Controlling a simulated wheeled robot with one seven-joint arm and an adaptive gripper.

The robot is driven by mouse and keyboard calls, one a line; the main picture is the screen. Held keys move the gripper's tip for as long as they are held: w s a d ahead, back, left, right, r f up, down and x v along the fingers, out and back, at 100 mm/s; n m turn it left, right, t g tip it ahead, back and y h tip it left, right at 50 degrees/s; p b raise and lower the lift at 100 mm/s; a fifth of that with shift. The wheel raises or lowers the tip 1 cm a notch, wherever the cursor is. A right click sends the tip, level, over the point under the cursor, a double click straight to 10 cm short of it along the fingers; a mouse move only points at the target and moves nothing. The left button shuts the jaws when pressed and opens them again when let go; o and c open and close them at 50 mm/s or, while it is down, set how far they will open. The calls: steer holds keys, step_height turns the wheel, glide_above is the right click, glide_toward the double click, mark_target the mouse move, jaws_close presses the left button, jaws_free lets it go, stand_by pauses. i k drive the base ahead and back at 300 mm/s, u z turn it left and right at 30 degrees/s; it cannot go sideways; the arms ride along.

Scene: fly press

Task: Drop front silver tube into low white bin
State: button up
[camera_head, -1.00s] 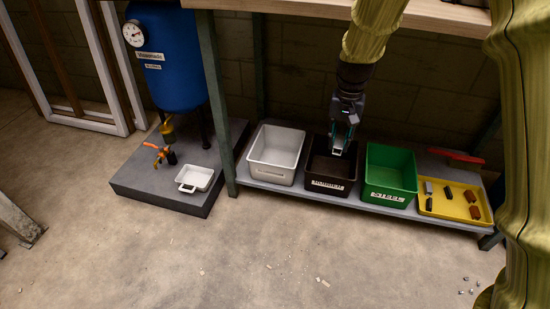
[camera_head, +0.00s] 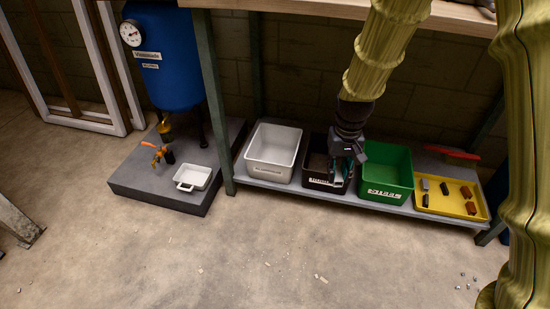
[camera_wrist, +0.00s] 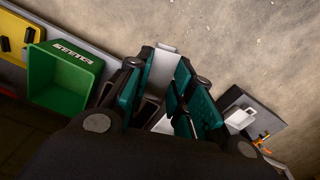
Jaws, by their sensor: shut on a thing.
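My gripper (camera_head: 346,171) is over the black bin in the head view, in front of its opening. In the wrist view my gripper (camera_wrist: 160,95) is shut on a light grey piece, which looks like the silver tube (camera_wrist: 164,62); its far end sticks out past the fingertips. In the head view the tube cannot be made out clearly. The white bin (camera_head: 270,171) stands on the low shelf, just left of the black bin, and looks empty from here. My gripper is to the right of it, not above it.
The black bin (camera_head: 318,180), green bin (camera_head: 386,191) and yellow tray (camera_head: 456,212) with several small parts share the shelf. A small white pan (camera_head: 190,186) sits on the dark plinth at left. A shelf post (camera_head: 214,110) stands left of the white bin. The tabletop is above.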

mark_target(275, 154)
steer(key=k, duration=1.1)
steer(key=u, duration=1.15)
steer(key=i, duration=1.25)
steer(key=z, duration=0.8)
steer(key=i, duration=0.3)
steer(key=z, duration=0.3)
